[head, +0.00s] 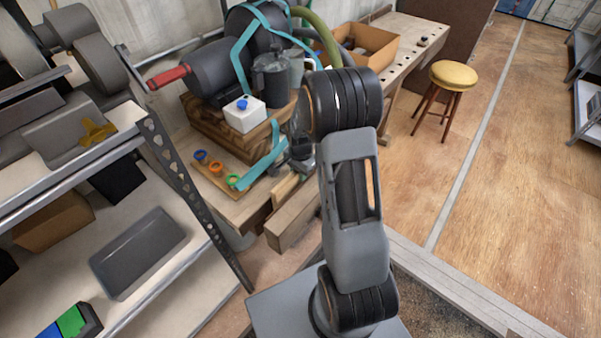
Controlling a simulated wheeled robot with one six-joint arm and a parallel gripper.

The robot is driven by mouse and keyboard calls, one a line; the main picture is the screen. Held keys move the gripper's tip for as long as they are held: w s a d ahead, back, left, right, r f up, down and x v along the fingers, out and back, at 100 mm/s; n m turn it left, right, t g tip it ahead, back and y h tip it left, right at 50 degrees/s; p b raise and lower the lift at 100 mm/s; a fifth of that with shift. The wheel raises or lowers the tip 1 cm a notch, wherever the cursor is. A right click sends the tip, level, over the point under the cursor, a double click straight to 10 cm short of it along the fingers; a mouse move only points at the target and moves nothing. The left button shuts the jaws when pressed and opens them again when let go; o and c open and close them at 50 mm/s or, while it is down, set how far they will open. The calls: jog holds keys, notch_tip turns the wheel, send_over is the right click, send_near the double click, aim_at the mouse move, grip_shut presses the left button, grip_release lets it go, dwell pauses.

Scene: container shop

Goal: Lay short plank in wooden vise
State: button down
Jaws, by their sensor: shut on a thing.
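The wooden vise (293,214) is at the near end of the workbench, left of my arm, and its thick front jaw shows. A pale piece of wood, which looks like the short plank (285,189), is just above and behind that jaw. My gripper (301,164) is over the vise, pointing down, small and partly hidden by my own arm. It is shut on the short plank. I cannot tell whether the plank touches the vise or is still above it.
A wooden board (213,176) with coloured rings lies left of the vise. Teal strap (262,163), a white box (244,114) and dark machinery (212,70) crowd the bench behind. A metal shelf (70,173) stands close at left. A yellow stool (453,76) and open floor are at right.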

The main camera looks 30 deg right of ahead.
jog(key=shift+s+a+f, duration=0.15)
jog(key=shift+s+f, duration=0.3)
jog(key=shift+f, duration=0.2)
jog(key=c, duration=0.9)
grip_release()
jog(key=shift+r, duration=0.2)
jog(key=shift+w+r+p, duration=0.15)
jog(key=shift+r+p, duration=0.3)
jog(key=shift+p, duration=0.1)
jog(key=shift+o, duration=0.3)
jog(key=shift+w+a+r+p, duration=0.15)
jog(key=shift+a+r+p, duration=0.1)
jog(key=shift+r+p, duration=0.35)
jog(key=shift+d+r+p, duration=0.25)
jog(key=shift+r+p, duration=0.1)
jog(key=shift+r, duration=0.45)
jog(key=shift+r+p, duration=1.1)
jog(key=shift+r, duration=0.55)
